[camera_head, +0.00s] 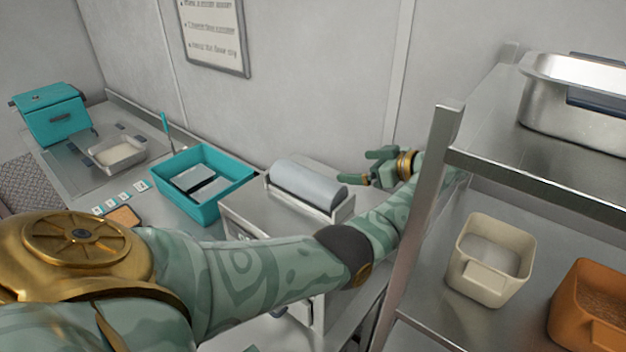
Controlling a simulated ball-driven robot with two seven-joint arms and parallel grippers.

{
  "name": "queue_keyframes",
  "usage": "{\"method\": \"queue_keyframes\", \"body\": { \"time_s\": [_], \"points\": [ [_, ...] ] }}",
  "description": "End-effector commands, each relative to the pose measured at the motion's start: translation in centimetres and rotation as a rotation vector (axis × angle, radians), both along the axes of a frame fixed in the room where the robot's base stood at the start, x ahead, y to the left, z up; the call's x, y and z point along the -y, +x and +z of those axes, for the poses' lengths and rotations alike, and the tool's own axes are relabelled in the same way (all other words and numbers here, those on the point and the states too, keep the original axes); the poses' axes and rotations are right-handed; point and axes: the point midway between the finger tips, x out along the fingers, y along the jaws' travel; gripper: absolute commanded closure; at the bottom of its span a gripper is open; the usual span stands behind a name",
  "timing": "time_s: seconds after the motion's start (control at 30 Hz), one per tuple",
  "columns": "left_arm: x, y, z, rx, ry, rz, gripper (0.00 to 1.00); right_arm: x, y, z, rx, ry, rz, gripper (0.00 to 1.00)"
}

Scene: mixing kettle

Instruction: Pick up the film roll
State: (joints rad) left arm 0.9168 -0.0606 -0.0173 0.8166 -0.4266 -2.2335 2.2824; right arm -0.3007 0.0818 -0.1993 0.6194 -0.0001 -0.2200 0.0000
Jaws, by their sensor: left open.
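The film roll (309,185) is a grey-white cylinder. It lies in a shallow holder (335,210) on top of a metal box on the counter. My left arm reaches across the front of the view, and my left gripper (362,167) is just right of the roll's right end. Its green fingers are open and point left toward the roll. It appears apart from the roll, though the exact gap is hard to tell. My right gripper is not in view.
A teal tray (205,180) with grey packs stands left of the roll. A metal shelf rack (437,170) stands close on the right, holding a steel pan (575,105), a cream bin (492,262) and an orange bin (590,310). A wall is behind the counter.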

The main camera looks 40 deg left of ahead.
Motion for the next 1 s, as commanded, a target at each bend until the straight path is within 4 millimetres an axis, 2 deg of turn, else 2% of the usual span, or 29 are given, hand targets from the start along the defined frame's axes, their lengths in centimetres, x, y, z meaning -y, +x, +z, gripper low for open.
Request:
{"method": "queue_keyframes", "body": {
  "time_s": [0.47,0.83,0.93,1.0],
  "points": [
    [0.0,0.0,-2.8,-0.001,0.0,0.0,0.0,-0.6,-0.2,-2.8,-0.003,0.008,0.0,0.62],
    [0.0,0.0,-8.8,-0.004,0.0,0.001,0.0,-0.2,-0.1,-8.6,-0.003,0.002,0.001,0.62],
    [-0.2,0.0,-9.9,-0.005,0.001,0.0,0.0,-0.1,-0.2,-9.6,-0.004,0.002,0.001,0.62],
    [-0.7,-0.1,-10.2,-0.005,0.001,0.001,0.0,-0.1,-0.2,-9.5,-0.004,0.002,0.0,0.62]
  ]
}}
